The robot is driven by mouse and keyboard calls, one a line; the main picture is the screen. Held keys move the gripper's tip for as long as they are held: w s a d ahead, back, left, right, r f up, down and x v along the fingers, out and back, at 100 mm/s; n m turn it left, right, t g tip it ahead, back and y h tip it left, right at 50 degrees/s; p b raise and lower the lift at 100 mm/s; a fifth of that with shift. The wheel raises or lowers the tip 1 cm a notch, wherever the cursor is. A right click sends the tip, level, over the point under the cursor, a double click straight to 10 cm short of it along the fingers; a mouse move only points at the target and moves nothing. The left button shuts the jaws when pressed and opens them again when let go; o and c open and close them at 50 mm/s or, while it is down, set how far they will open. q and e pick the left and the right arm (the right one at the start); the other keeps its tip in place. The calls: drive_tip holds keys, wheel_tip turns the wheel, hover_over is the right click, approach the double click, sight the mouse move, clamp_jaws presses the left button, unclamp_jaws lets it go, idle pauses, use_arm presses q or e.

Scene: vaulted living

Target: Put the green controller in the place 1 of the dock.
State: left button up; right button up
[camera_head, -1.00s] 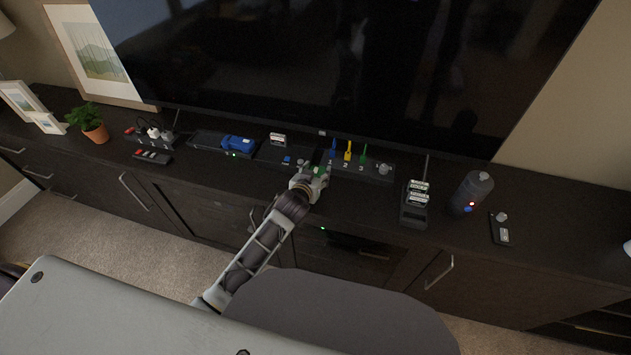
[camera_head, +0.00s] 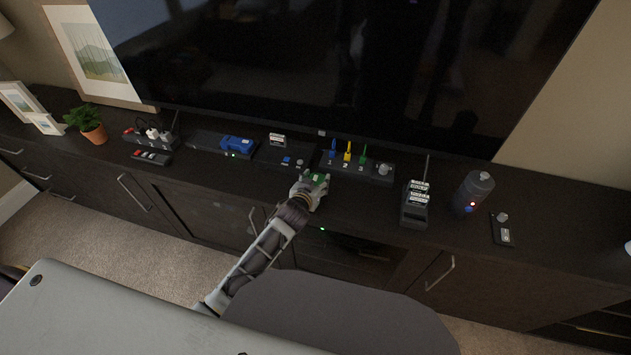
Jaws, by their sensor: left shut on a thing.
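My left gripper (camera_head: 314,184) is shut on the green controller (camera_head: 318,178), just in front of the numbered panel. Only a small green part of the controller shows; the fingers hide the rest. A low black dock (camera_head: 204,138) lies further left on the cabinet top. A blue controller (camera_head: 238,143) sits in its right part, with a small green light in front of it. The left part of the dock looks empty. Place numbers on this dock are too small to read. My right gripper is not in view.
The panel (camera_head: 323,166) has blue, yellow and green levers marked 1, 2, 3 and a knob (camera_head: 383,169). The television (camera_head: 330,70) rises behind.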

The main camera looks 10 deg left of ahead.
use_arm(q)
drive_tip(key=shift+f, duration=0.1)
drive_tip(key=o, duration=1.1)
drive_tip(key=shift+o, duration=0.2)
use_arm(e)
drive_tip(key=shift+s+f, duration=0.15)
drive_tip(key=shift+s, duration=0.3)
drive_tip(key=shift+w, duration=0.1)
use_arm(q)
drive_tip(key=shift+s, duration=0.1)
